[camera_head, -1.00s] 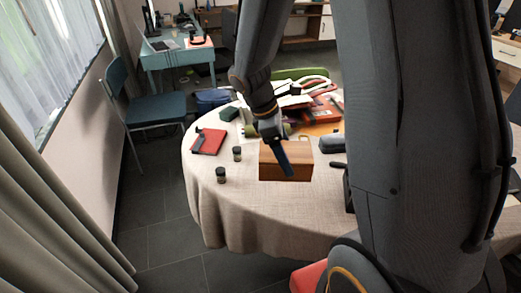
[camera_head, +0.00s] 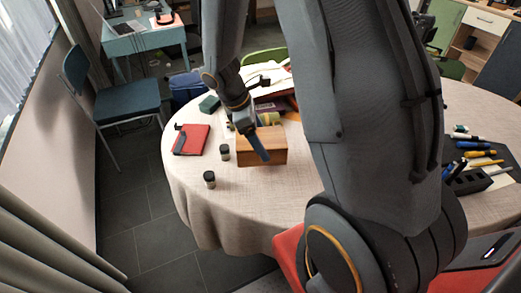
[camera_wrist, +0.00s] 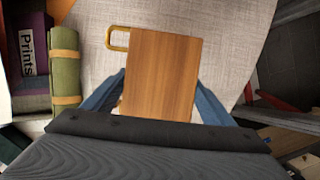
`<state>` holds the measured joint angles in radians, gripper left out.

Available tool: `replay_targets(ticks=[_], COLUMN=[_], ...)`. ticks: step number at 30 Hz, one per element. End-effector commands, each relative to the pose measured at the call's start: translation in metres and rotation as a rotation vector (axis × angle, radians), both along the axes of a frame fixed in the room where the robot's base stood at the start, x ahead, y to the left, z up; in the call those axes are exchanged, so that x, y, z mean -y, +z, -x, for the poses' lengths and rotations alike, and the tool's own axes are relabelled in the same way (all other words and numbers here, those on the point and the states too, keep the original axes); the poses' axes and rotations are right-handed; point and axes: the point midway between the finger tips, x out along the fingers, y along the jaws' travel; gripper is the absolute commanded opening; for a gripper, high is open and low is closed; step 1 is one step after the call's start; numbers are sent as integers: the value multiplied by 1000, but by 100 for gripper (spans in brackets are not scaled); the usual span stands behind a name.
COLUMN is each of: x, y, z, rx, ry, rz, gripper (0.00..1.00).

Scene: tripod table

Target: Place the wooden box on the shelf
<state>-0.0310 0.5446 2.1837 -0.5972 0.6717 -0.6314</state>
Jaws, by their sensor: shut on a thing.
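The wooden box (camera_head: 268,147) is brown with a visible grain. It is at the round cloth-covered table (camera_head: 230,205), near its left front side; I cannot tell whether it rests on the cloth or is just above it. My gripper (camera_head: 257,146) reaches it from above, with a blue finger across its near face. In the wrist view the box (camera_wrist: 160,75) sits between the two blue fingers (camera_wrist: 158,98), and a brass-coloured handle shows at its upper left. The gripper is shut on the box. I cannot make out a shelf for certain.
Two small dark jars (camera_head: 209,179) and a red notebook (camera_head: 191,140) lie left of the box. A green roll (camera_wrist: 65,65) and books are close beside it. Pens and a dark holder (camera_head: 470,181) are at right. A blue chair (camera_head: 125,97) stands left.

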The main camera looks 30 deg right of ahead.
Motion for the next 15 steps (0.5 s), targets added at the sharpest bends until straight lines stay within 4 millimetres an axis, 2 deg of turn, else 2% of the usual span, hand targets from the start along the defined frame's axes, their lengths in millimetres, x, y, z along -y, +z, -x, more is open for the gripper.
replay_targets(ticks=[4,10,15], x=[-1,-1,-1], y=[-8,-32,-44], z=[-1,0,-1], rx=[0,-1,2], ry=[1,2,2], rz=[0,0,0], gripper=[26,26,26])
